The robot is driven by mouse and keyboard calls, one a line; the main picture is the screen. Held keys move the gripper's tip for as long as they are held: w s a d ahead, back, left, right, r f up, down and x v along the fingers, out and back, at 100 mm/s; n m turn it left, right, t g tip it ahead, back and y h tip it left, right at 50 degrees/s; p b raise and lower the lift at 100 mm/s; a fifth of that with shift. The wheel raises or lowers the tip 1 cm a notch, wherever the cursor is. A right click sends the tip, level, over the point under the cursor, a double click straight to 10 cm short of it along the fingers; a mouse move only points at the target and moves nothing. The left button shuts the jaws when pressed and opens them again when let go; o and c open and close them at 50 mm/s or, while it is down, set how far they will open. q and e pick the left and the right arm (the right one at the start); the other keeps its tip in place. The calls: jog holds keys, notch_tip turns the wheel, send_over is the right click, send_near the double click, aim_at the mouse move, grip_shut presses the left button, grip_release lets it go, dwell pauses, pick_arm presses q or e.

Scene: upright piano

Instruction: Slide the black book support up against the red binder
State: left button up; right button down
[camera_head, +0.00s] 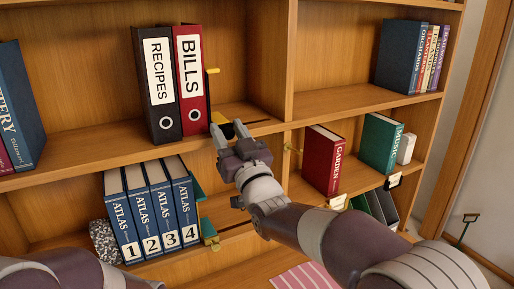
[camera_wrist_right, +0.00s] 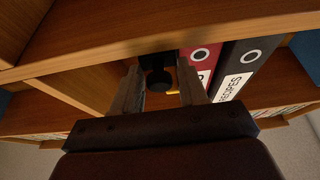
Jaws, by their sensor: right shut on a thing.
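The red BILLS binder (camera_head: 189,100) stands upright on the middle shelf, right of the black RECIPES binder (camera_head: 159,108). The black book support (camera_head: 208,88) is a thin upright with a yellow tab on top, just right of the red binder. I cannot tell whether they touch. My right gripper (camera_head: 229,132) is at the shelf's front edge, shut on the support's black knob (camera_wrist_right: 158,80), which shows between the fingers in the right wrist view. The red binder (camera_wrist_right: 199,62) is close beside the fingers there. My left gripper is out of view.
Below stand several blue atlases (camera_head: 147,213) with a green support (camera_head: 207,226). A wooden divider (camera_head: 289,75) rises right of my right gripper. A red GARDEN book (camera_head: 322,160) is beyond it. The shelf between support and divider (camera_head: 250,114) is mostly clear.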

jog(key=shift+s+a, duration=0.15)
jog(key=shift+a, duration=0.1)
jog(key=shift+d, duration=0.15)
jog(key=c, duration=0.9)
grip_release()
jog(key=shift+c, duration=0.2)
